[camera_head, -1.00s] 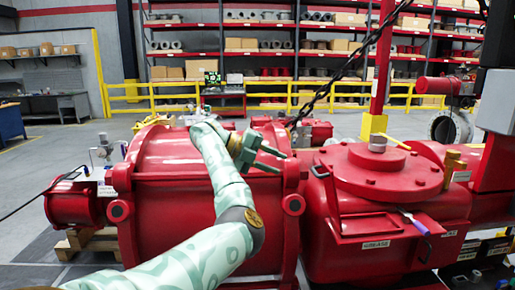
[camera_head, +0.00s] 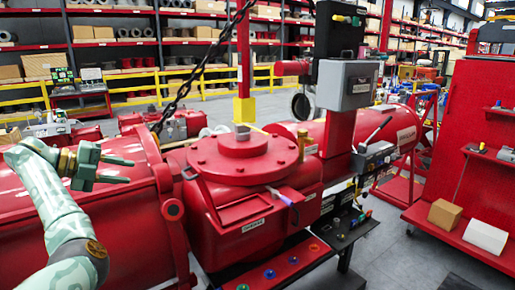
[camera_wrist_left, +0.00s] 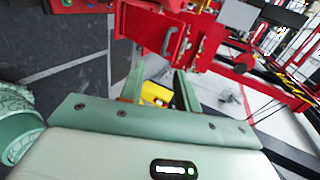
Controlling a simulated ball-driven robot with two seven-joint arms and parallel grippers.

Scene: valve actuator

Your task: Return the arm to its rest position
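My left arm comes in from the left in the head view, with a patterned pale green sleeve. Its gripper (camera_head: 128,171) is in front of the large red cylinder (camera_head: 115,225) of the valve actuator. Its two green fingers are apart. In the left wrist view the gripper (camera_wrist_left: 160,88) also shows its fingers spread. A yellow object (camera_wrist_left: 155,93) shows between them, seemingly in the background, and nothing appears gripped. My right gripper is not in view.
The red actuator housing (camera_head: 243,160) with a round flanged top fills the middle. A purple-handled tool (camera_head: 280,196) lies on its ledge. A grey control box (camera_head: 347,84) stands behind. A red shelf unit (camera_head: 480,150) is at the right, with grey floor between.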

